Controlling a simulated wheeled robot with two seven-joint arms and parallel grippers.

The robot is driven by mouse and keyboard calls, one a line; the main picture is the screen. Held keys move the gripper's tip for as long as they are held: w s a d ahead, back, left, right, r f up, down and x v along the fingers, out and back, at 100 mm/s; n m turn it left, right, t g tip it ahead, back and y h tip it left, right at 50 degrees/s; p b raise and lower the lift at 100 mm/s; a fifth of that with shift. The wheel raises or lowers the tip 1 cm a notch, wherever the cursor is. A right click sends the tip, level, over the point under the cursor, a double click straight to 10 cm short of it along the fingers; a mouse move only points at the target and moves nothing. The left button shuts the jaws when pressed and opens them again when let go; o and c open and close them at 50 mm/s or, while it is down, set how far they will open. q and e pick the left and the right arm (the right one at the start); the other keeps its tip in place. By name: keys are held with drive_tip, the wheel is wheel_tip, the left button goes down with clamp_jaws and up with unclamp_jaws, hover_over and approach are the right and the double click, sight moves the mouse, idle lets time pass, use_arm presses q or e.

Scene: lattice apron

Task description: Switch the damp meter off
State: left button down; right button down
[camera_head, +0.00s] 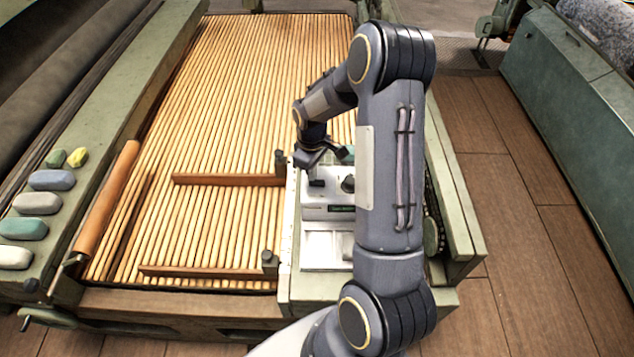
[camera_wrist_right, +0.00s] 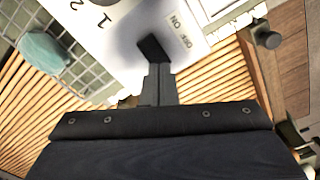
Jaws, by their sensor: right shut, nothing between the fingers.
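The damp meter (camera_head: 328,213) is a white box with a small dark display on its front, on the right side of the slatted bed. A dark knob (camera_head: 348,184) stands on its top. My right gripper (camera_head: 315,181) points down at the left part of the meter's top. In the right wrist view my closed, empty fingers (camera_wrist_right: 157,82) reach to the meter's white face (camera_wrist_right: 115,42), beside the printed ON and OFF. A dark block shows at their tip; I cannot tell whether it is the switch or the fingertips. Whether they touch is unclear. My left gripper is out of view.
The slatted bed (camera_head: 225,70) has wooden bars (camera_head: 228,180) lying across it. Several coloured stones (camera_head: 38,203) line the left rail. A teal lump (camera_wrist_right: 45,50) lies beside the meter. A green cabinet (camera_head: 570,110) stands at right, with clear floor between.

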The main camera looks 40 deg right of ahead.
drive_tip(key=shift+f+b, duration=0.65)
drive_tip(key=shift+f, duration=0.2)
drive_tip(key=shift+r, duration=0.1)
drive_tip(key=shift+r+p, duration=2.35)
drive_tip(key=shift+r, duration=1.1)
